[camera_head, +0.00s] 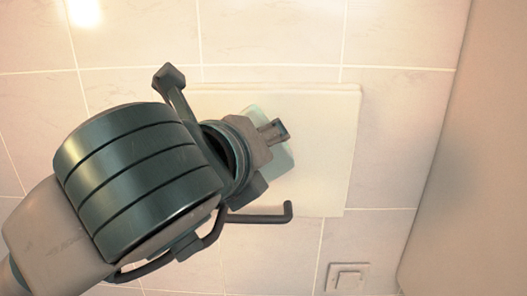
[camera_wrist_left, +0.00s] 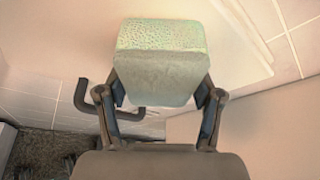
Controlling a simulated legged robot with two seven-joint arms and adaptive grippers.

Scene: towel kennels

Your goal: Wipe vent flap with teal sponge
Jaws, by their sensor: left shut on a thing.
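The vent flap (camera_head: 325,150) is a pale, flat square panel on the tiled wall in the head view. My left gripper (camera_head: 278,135) is in front of it, and its arm comes in from the left. The gripper is shut on the pale teal sponge (camera_wrist_left: 160,72), which fills the space between the fingers in the left wrist view. In the head view the sponge (camera_head: 287,161) shows at the edges of the gripper, over the flap's middle. I cannot tell whether it touches the flap. The arm and gripper hide the flap's left part. My right gripper is not in view.
A dark bar handle (camera_head: 262,217) shows by the flap's lower edge, and in the left wrist view (camera_wrist_left: 84,98). A small square wall plate (camera_head: 347,278) is below right. A plain side wall (camera_head: 470,170) bounds the right. Tiles above are clear.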

